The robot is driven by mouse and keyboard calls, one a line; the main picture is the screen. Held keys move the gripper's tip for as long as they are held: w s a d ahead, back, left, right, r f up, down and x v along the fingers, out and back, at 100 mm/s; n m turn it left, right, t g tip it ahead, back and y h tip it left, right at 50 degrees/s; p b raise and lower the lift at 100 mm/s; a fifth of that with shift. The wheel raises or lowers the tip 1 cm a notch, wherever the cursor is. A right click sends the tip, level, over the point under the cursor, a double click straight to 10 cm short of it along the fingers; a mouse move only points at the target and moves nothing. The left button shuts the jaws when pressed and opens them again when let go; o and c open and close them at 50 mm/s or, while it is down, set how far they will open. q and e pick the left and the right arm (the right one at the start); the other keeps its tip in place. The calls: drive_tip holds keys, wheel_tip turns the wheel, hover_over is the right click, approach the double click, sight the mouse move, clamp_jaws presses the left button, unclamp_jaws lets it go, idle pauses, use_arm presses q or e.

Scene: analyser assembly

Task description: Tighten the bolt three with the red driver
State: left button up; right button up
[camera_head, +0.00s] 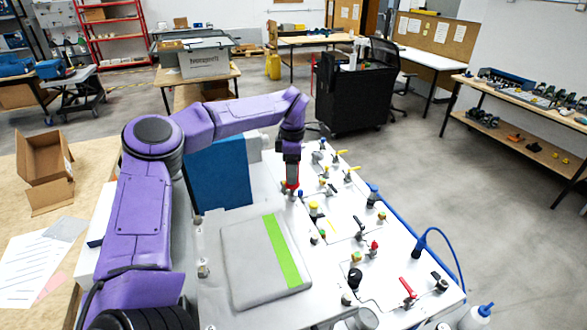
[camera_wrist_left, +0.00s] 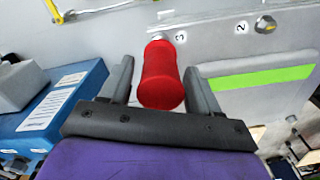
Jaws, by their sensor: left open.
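The red driver (camera_wrist_left: 163,82) stands with its tip end at the spot labelled 3 (camera_wrist_left: 180,38) on the grey plate (camera_wrist_left: 225,62). Bolt three itself is mostly hidden by the driver. My left gripper (camera_wrist_left: 157,74) is open, with one finger on each side of the red handle and gaps showing on both sides. In the head view my left gripper (camera_head: 291,160) points down over the red driver (camera_head: 292,176), near the plate's upper right corner. My right gripper is in neither view.
Bolt two (camera_wrist_left: 265,24) sits along the same plate edge. A green stripe (camera_head: 282,250) crosses the grey plate. Several valves, knobs and a red lever (camera_head: 408,288) crowd the panel to the right.

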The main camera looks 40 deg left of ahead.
use_arm(q)
clamp_jaws()
drive_tip(key=shift+w+a+r, duration=0.1)
drive_tip(key=shift+w+r, duration=0.2)
drive_tip(key=shift+r, duration=0.65)
drive_tip(key=shift+s+r, duration=0.25)
drive_tip(key=shift+r, duration=0.25)
drive_tip(key=shift+s+r, duration=0.2)
drive_tip(key=shift+r, duration=0.25)
drive_tip(key=shift+w+r, duration=0.3)
drive_tip(key=shift+r, duration=0.2)
drive_tip(key=shift+s+r, duration=0.2)
drive_tip(key=shift+r, duration=0.5)
drive_tip(key=shift+w+f, duration=0.1)
